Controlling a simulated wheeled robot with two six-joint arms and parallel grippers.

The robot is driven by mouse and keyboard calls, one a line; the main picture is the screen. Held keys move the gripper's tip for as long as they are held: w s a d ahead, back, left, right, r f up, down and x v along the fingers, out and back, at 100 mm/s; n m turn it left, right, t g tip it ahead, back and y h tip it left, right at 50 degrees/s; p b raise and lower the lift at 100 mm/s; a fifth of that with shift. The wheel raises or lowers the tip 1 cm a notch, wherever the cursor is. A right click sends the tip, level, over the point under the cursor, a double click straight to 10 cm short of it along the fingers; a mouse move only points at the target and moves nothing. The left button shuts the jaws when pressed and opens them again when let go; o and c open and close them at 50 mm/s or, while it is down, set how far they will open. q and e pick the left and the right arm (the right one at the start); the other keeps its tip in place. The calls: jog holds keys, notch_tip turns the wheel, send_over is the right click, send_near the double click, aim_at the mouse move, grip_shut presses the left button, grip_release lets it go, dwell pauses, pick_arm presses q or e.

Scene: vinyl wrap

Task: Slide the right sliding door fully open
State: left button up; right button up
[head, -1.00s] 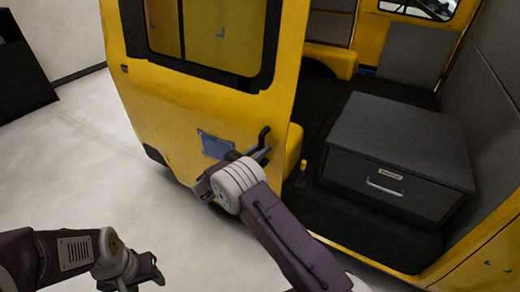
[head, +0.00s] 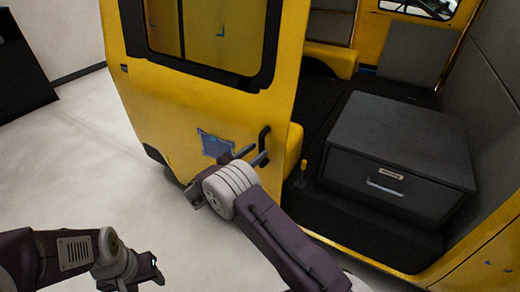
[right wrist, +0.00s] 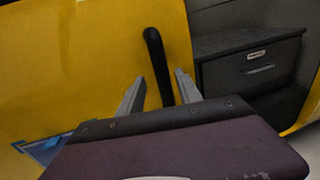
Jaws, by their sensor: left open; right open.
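The yellow sliding door (head: 165,105) with its dark-framed window stands to the left of a wide opening in the van's side. Its black upright handle (head: 264,140) is near the door's right edge. My right gripper (head: 255,155) is open at the handle's lower part. In the right wrist view, the handle (right wrist: 153,45) shows between the two spread fingers of the gripper (right wrist: 160,85), with gaps on both sides. I cannot tell whether a finger touches it. My left gripper (head: 152,272) is open and empty over the floor at the lower left.
A dark drawer cabinet (head: 400,140) stands inside the opening, with a small yellow-topped lever (head: 303,170) beside it. A blue panel (head: 216,144) is on the door. A black object (head: 20,65) stands far left. The pale floor (head: 85,150) left of the door is clear.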

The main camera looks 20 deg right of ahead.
jog(key=v, duration=0.6)
jog(key=shift+a, duration=0.3)
jog(key=s+d+f+m+g+y+p, duration=0.25)
jog(key=s+d+m+g+y, duration=0.25)
jog(key=s+d+m+g, duration=0.45)
jog(key=s+a+m+t+y+p, duration=0.1)
jog(key=s+a+m+y+p, duration=0.1)
jog(key=s+m+y, duration=0.3)
jog(key=s+a+r+m+t+y+p, duration=0.1)
jog(key=s+a+m+y, duration=0.3)
jog(key=s+m, duration=0.5)
jog(key=s+y, duration=0.2)
jog(key=shift+s+a+m+p, duration=0.25)
jog(key=shift+s+m+p, duration=0.05)
jog(key=shift+m+p, duration=0.05)
